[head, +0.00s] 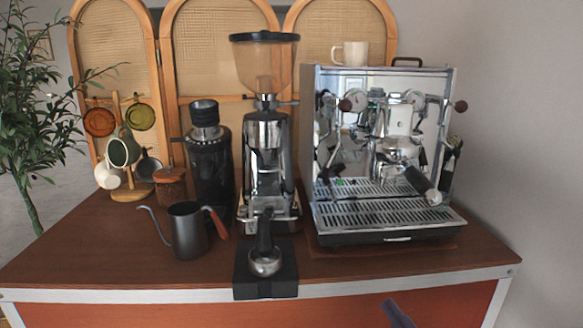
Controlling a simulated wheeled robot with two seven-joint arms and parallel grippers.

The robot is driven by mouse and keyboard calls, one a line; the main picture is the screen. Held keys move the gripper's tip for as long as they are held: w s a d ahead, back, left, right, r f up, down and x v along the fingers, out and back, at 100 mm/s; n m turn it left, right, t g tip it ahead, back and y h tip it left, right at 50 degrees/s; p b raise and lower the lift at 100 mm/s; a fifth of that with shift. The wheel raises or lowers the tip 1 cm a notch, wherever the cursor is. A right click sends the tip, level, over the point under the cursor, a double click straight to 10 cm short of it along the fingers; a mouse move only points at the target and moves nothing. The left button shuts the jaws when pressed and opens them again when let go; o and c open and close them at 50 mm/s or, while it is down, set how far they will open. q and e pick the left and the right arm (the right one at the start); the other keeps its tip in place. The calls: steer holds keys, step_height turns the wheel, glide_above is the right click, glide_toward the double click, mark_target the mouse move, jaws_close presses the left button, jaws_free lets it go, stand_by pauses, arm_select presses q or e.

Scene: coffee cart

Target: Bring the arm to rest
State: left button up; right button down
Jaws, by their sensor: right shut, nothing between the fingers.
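My right gripper (396,312) shows only as dark grey-purple fingertips at the bottom edge, in front of and below the cart's front edge. It is shut and empty, apart from everything on the cart. The rest of my right arm is out of view. My left gripper is not in view. The wooden cart top (130,262) has a pale front edge and an orange-red front panel.
A chrome espresso machine (398,222) stands at the right with a cup (350,53) on top. Left of it are a grinder (266,137), a portafilter (264,260) on a black mat (281,285), a dark kettle (187,232) and a mug tree (130,195).

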steer(key=s+a+f+m+g+h, duration=0.1)
steer(key=s+f+m+g, duration=0.4)
steer(key=s+f, duration=0.6)
steer(key=s+a+f+m+g+h, duration=0.2)
steer(key=s+f+m+g, duration=0.2)
steer(key=s+f, duration=0.7)
step_height(320, 180, down, 8)
steer(key=shift+r+m+g+h, duration=0.1)
steer(key=shift+m+g+h, duration=0.3)
steer(key=shift+m, duration=0.1)
